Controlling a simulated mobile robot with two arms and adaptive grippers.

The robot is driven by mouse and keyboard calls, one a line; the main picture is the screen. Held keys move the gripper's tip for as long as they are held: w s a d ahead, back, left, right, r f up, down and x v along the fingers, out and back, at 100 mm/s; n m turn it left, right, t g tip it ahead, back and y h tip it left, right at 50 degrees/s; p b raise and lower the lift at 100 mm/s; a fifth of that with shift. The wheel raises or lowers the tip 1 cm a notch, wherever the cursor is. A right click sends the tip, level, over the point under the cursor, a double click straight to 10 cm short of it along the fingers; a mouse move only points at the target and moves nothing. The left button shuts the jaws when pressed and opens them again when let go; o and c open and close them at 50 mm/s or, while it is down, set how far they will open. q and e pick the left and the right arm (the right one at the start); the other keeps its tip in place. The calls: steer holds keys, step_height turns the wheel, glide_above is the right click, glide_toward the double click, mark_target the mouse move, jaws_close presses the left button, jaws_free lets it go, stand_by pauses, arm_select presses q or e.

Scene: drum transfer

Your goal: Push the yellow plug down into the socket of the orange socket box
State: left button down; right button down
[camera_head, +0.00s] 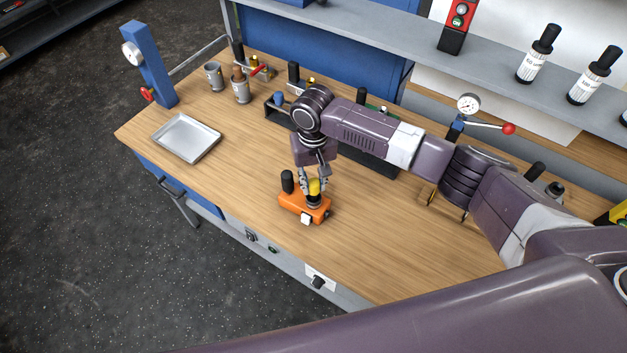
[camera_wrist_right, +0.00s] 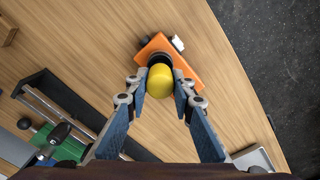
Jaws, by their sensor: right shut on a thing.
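The orange socket box (camera_head: 296,205) sits on the wooden workbench near its front edge, with a black upright knob on its left and a white part at its front. It also shows in the right wrist view (camera_wrist_right: 154,45). The yellow plug (camera_head: 314,187) is upright over the box, above a dark round part. In the right wrist view the plug's yellow top (camera_wrist_right: 160,84) lies between the fingers. My right gripper (camera_head: 314,193) points down and is shut on the yellow plug. Whether the plug is fully seated in the socket is hidden. My left gripper is not in view.
A metal tray (camera_head: 187,138) lies at the left of the workbench (camera_head: 240,170). A blue post with a gauge (camera_head: 148,65) stands behind it. Metal cups (camera_head: 240,88) and a black rack (camera_head: 372,158) are behind my arm. The bench around the box is clear.

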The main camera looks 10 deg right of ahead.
steer(key=shift+f+b, duration=0.3)
steer(key=shift+f, duration=0.65)
steer(key=c, duration=1.6)
jaws_free()
step_height(320, 180, up, 12)
